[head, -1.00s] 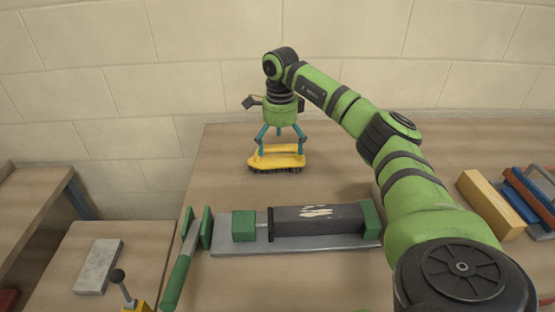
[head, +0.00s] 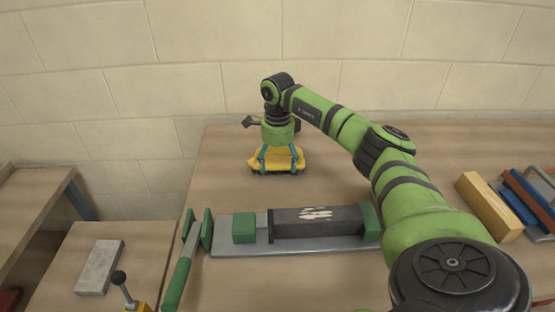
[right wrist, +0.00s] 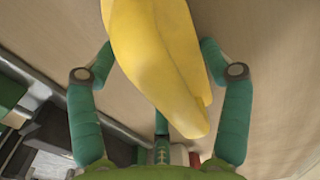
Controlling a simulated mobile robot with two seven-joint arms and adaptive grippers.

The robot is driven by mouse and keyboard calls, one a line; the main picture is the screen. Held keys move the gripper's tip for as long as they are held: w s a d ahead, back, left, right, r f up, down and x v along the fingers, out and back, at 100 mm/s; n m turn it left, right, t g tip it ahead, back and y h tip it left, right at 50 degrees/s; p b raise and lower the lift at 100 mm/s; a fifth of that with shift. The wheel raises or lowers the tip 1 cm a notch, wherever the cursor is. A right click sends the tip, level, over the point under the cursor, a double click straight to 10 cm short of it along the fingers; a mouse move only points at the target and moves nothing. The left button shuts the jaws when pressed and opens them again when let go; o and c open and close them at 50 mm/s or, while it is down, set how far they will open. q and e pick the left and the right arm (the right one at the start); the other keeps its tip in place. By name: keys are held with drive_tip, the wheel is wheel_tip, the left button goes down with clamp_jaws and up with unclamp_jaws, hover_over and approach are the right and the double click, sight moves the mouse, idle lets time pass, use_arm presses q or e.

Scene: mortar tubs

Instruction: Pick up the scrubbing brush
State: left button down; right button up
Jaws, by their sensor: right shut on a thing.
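The scrubbing brush (head: 257,168), yellow with dark bristles underneath, is at the far part of the workbench (head: 340,165). Its bristles are at the bench top; I cannot tell a small gap from contact. My right gripper (head: 280,164) is over it from above, with its teal fingers shut on the brush's yellow body. My left gripper is not in view.
In front of the brush lies a grey plate (head: 300,246) with a dark block (head: 317,221) and green end pieces. A yellow bar (head: 489,207) and blue and red tools (head: 530,195) are at the right. A grey slab (head: 99,267) lies on the lower left table. The bench around the brush is clear.

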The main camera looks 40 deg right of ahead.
sight(278, 151)
drive_tip(key=shift+r, duration=0.55)
wheel_tip(278, 151, up, 3)
drive_tip(key=shift+w+b, duration=0.1)
drive_tip(key=shift+b, duration=0.25)
drive_tip(key=s+d+r+b, duration=0.1)
drive_tip(key=s+d+r, duration=0.3)
drive_tip(key=s+r, duration=0.3)
drive_tip(key=s, duration=0.4)
drive_tip(key=shift+d+b, duration=0.15)
drive_tip(key=shift+b, duration=0.25)
drive_tip(key=o, duration=0.7)
drive_tip(key=shift+c, duration=0.2)
drive_tip(key=c, duration=0.4)
drive_tip(key=shift+f, duration=0.1)
drive_tip(key=shift+c, duration=0.2)
